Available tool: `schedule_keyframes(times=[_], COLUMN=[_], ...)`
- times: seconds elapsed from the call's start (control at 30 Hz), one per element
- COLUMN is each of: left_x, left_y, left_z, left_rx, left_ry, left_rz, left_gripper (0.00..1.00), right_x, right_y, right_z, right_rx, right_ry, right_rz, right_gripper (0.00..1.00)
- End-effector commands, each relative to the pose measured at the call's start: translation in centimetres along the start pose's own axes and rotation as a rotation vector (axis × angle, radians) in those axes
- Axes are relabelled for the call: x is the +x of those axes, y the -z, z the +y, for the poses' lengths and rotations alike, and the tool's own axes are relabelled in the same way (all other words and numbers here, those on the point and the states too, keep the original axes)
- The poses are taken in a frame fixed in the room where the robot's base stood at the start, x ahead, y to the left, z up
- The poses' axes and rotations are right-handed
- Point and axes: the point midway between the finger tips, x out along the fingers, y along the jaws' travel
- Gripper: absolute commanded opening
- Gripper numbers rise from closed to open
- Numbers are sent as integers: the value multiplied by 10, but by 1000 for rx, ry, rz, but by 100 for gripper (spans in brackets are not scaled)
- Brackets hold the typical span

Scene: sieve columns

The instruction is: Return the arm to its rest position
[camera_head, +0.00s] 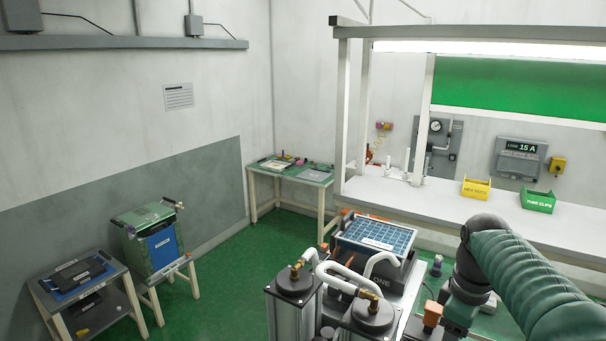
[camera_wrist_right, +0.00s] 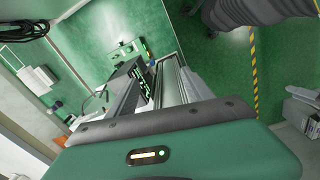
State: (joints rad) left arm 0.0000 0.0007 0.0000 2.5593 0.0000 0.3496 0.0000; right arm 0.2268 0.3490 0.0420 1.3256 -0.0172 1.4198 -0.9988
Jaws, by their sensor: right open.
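My right arm (camera_head: 525,285) comes in from the lower right in the head view, with a green ribbed sleeve. It bends at a dark joint and runs down to a green and black part near the bottom edge. No jaws show clearly there, and I see nothing held. In the right wrist view a green body with a lit strip (camera_wrist_right: 150,155) and a dark grey bar fills the lower part; it looks like my own. No fingertips show in that view. My left arm and gripper are in neither view.
A white workbench (camera_head: 430,198) behind holds a yellow bin (camera_head: 476,190) and a green bin (camera_head: 538,201). Green floor (camera_head: 235,265) lies open between.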

Motion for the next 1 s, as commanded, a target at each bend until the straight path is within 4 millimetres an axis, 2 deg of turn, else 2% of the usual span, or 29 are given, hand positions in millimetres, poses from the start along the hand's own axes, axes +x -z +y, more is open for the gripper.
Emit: schedule_keyframes(times=[0.03,0.17,0.27,0.37,0.4,0.5,0.53,0.6,0.7,1.0], left_x=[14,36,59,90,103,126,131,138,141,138], left_y=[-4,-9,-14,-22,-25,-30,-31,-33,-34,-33], left_z=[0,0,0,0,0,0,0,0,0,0], left_rx=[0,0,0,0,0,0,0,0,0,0], left_ry=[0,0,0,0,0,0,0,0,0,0], left_rz=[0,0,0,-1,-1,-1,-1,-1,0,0], left_gripper=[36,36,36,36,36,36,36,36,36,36], right_x=[24,78,132,205,235,294,307,327,339,338], right_y=[0,3,3,-4,-10,-28,-33,-44,-53,-54], right_z=[-8,-28,-52,-88,-106,-149,-160,-179,-193,-195], right_rx=[32,145,255,405,475,634,674,745,802,814], right_ry=[-4,-25,-40,-54,-59,-66,-66,-66,-66,-65], right_rz=[3,21,41,71,87,129,139,160,179,181], right_gripper=[60,60,60,60,60,60,60,60,60,60])
